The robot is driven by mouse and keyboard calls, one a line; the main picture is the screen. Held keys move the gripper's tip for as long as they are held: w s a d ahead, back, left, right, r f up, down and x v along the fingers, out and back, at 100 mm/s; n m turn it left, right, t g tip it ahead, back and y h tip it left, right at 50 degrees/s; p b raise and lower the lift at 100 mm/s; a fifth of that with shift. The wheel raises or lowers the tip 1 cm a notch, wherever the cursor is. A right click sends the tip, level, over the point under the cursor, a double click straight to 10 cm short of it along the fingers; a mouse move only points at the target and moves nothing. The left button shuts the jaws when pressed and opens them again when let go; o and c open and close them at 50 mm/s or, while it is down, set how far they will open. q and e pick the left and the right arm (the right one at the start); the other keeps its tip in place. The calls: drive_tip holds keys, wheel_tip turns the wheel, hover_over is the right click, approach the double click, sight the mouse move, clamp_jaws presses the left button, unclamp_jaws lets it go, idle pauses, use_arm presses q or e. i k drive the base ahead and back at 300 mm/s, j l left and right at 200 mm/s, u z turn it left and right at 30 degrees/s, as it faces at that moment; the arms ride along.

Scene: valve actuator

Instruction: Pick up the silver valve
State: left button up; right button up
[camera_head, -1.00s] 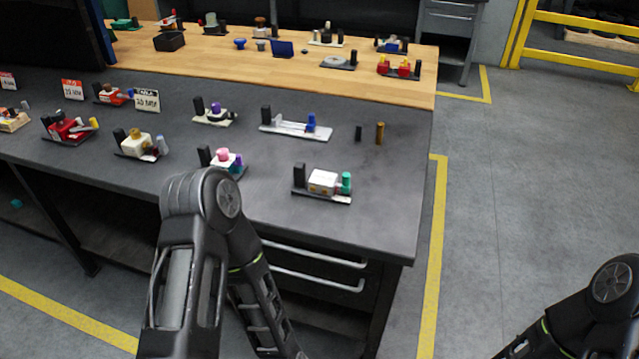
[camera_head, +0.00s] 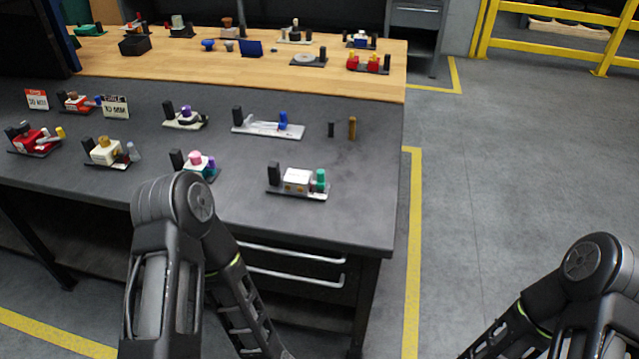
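A silver-grey piece (camera_head: 266,129) with a black post and a blue knob lies on a pale plate near the middle of the dark worktop. Another grey, round, flat piece (camera_head: 309,60) sits on a dark plate on the wooden section behind. I cannot tell for certain which one is the silver valve. My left arm is bent in front of the table's near edge and its forearm runs down out of the picture. My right arm is at the lower right, over the floor beside the table. Both grippers are out of view.
A white block with a green knob (camera_head: 298,181) sits near the dark worktop's (camera_head: 350,205) front right corner. A small black post (camera_head: 331,129) and a brass post (camera_head: 352,128) stand at its right. Red-and-black pieces and number cards stand left. A yellow rail (camera_head: 560,57) is behind.

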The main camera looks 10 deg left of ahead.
sight(296, 182)
drive_tip(key=i+j, duration=0.35)
drive_tip(key=j, duration=0.15)
drive_tip(key=i+j, duration=0.35)
drive_tip(key=j, duration=0.15)
